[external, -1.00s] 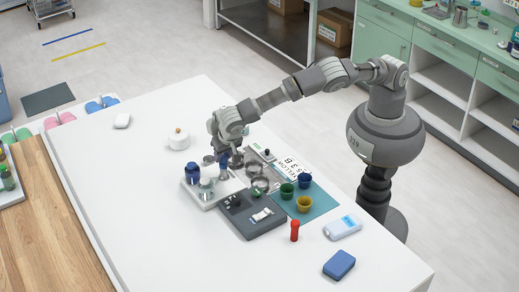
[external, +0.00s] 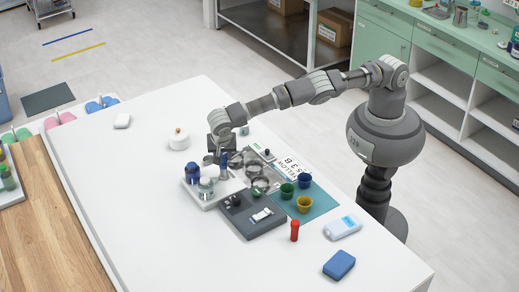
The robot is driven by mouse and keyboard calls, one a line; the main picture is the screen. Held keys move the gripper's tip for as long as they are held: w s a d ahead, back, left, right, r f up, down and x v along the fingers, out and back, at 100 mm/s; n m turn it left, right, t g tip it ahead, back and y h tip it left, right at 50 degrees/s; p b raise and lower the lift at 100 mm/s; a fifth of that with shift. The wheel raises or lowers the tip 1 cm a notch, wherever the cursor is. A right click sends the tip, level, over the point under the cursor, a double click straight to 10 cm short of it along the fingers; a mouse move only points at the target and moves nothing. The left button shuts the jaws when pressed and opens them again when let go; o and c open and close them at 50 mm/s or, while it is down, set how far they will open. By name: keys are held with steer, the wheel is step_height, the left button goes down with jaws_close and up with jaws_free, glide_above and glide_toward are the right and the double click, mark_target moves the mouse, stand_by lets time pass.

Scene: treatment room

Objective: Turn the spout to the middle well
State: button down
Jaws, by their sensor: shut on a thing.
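My gripper (external: 226,158) points down over the middle of the white table, at the back of the cluster of vessels. It is shut on what looks like the spout, though the hand and small size hide most of it. The metal basin with round wells (external: 259,181) lies just right of my gripper. Which well the spout faces is too small to tell.
A blue jar (external: 192,173) and a silver-lidded jar (external: 206,188) stand close left on a white tray (external: 205,202). A dark grey tray (external: 250,226) lies in front. Green (external: 287,191), blue (external: 305,180) and yellow (external: 304,204) cups stand right. The table's left is mostly clear.

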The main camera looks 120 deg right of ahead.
steer(key=c, duration=0.7)
jaws_free()
steer(key=p+v, duration=0.3)
steer(key=d+p+v, duration=0.1)
steer(key=p+v, duration=0.2)
steer(key=v, duration=0.1)
steer(key=s+d+r+p+v, duration=0.1)
steer(key=p+v, duration=0.2)
steer(key=v, duration=0.1)
steer(key=shift+r, duration=0.3)
steer(key=shift+c, duration=0.5)
